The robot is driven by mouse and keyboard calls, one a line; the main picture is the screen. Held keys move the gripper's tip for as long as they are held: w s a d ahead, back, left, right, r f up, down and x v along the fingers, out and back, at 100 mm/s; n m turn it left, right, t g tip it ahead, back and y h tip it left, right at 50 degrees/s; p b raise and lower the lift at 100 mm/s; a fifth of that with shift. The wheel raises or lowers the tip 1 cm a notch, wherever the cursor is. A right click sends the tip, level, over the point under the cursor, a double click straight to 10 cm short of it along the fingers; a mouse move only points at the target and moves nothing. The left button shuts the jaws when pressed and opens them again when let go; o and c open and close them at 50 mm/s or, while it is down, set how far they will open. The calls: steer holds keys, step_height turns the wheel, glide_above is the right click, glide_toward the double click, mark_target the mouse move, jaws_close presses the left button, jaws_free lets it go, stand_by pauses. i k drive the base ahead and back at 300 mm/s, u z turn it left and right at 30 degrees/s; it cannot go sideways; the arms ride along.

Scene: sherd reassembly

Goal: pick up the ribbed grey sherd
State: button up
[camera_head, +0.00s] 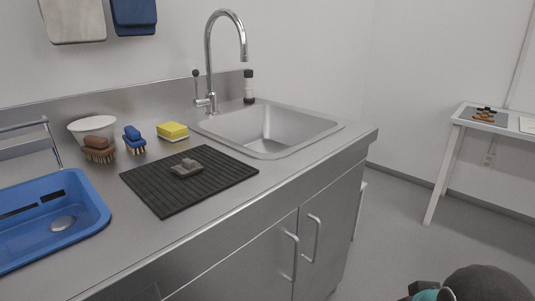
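A small grey-brown piece (186,168), which looks like the grey sherd, lies on the black ribbed mat (163,203) on the steel counter. It has a raised part on top; ribs on its surface are too small to make out. Nothing is touching it from above. My gripper's fingers do not show. Only a dark rounded part of my arm with a teal patch shows at the bottom right edge, well away from the mat.
A sink (268,130) with a tall tap (209,65) lies behind the mat. A yellow sponge (172,130), two brushes, a white bowl (92,127) and a blue basin (98,212) stand left. A white side table (466,116) with small dark and orange pieces stands far right.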

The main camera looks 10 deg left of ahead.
mark_target(188, 167)
steer(key=z, duration=1.3)
steer(key=k, duration=0.9)
steer(key=u, duration=1.9)
